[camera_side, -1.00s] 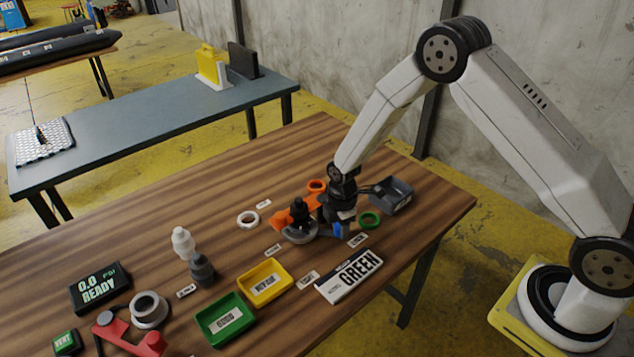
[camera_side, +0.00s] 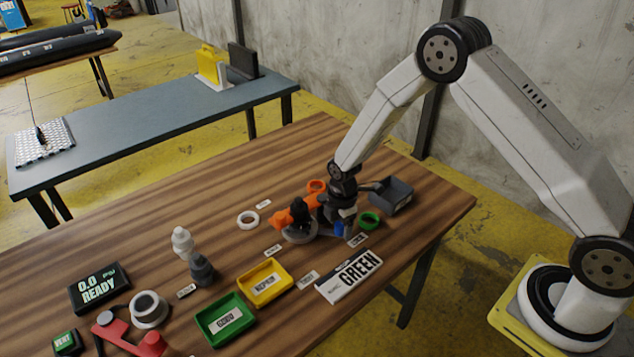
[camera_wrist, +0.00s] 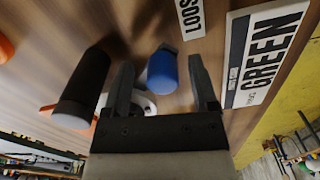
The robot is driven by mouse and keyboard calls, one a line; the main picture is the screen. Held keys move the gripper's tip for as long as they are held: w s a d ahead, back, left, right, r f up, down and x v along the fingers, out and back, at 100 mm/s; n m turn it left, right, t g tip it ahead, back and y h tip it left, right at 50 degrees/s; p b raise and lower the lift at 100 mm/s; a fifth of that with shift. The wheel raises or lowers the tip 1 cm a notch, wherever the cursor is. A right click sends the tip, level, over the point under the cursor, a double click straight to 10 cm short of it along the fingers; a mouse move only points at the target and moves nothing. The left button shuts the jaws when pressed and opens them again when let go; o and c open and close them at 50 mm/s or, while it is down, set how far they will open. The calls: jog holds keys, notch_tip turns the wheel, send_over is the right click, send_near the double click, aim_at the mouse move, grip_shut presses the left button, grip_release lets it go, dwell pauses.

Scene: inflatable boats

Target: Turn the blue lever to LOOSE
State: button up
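The blue lever handle (camera_wrist: 162,72) stands between the two spread fingers of my gripper (camera_wrist: 163,78) in the wrist view, with gaps visible on both sides. In the side view the blue handle (camera_side: 340,229) is partly hidden by my gripper (camera_side: 345,218), which is low over the table. A grey piece (camera_side: 322,237) lies between it and the round base (camera_side: 298,234) with a black knob (camera_side: 299,213). A white label reading "LOOS", cut off by the frame edge (camera_wrist: 191,16), lies near the handle; a small label also shows there in the side view (camera_side: 357,240).
A black cylinder (camera_wrist: 84,84) stands left of my fingers. A GREEN sign (camera_side: 349,277) lies in front.

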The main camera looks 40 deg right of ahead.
jog(key=shift+r, duration=0.15)
jog(key=shift+r, duration=3.75)
jog(key=shift+s+r, duration=0.1)
jog(key=shift+r, duration=0.05)
jog(key=shift+s+r, duration=0.15)
jog(key=shift+r, duration=0.05)
jog(key=s+r+m+t, duration=0.1)
jog(key=s+r+m, duration=0.4)
jog(key=s+m, duration=0.3)
jog(key=s+d+r+m+t, duration=0.1)
jog(key=s+r+m, duration=0.4)
jog(key=s+m, duration=0.2)
jog(key=shift+s+d+m+t, duration=0.15)
jog(key=shift+s+m+t, duration=0.2)
jog(key=shift+s, duration=0.6)
